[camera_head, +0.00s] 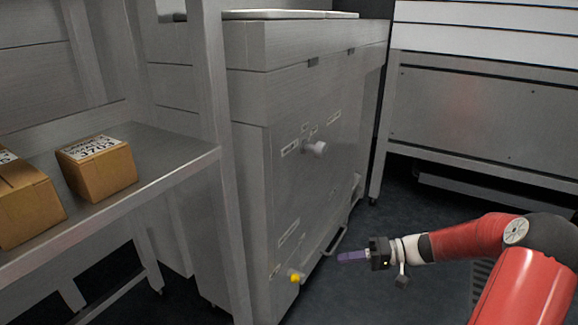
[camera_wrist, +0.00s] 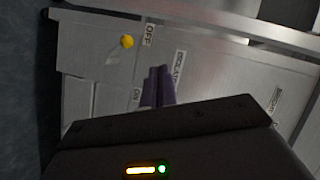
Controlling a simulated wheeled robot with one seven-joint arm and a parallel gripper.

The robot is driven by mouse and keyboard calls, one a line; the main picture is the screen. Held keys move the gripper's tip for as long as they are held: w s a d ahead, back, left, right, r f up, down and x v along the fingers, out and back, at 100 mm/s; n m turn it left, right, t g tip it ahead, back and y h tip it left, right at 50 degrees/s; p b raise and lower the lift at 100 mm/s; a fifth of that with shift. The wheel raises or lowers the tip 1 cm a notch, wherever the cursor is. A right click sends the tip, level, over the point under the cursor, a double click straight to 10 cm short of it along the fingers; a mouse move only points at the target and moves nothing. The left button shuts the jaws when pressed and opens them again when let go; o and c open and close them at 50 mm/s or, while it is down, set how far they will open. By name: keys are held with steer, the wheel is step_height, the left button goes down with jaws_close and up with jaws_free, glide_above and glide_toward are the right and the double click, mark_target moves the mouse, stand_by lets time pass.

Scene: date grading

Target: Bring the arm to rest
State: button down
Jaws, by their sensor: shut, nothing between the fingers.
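My gripper (camera_head: 342,257) is at the lower right in the head view, at the end of my red arm, pointing left toward the grey metal cabinet. Its purple fingers (camera_wrist: 158,72) show in the wrist view, closed together with nothing between them. The fingers appear apart from the cabinet's front, though the exact gap is hard to judge. Nothing is held.
The grey cabinet (camera_head: 270,140) has a yellow knob (camera_head: 296,277), a pale knob (camera_head: 316,149) and a low handle. A steel shelf (camera_head: 150,150) at left bears cardboard boxes (camera_head: 97,168). Another metal unit (camera_head: 480,110) stands at the back right. Dark floor lies between.

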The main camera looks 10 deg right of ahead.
steer(key=s+a+r+g+h+p, duration=0.4)
steer(key=s+a+r+h, duration=0.4)
steer(key=s+r+h, duration=0.15)
steer(key=s+r+m+t+h+p, duration=0.2)
steer(key=s+r+t+h+p, duration=0.3)
steer(key=s+r, duration=0.9)
steer(key=shift+s+d+r+t+h, duration=0.15)
steer(key=shift+s+r+t+h, duration=0.15)
steer(key=shift+s+t, duration=0.45)
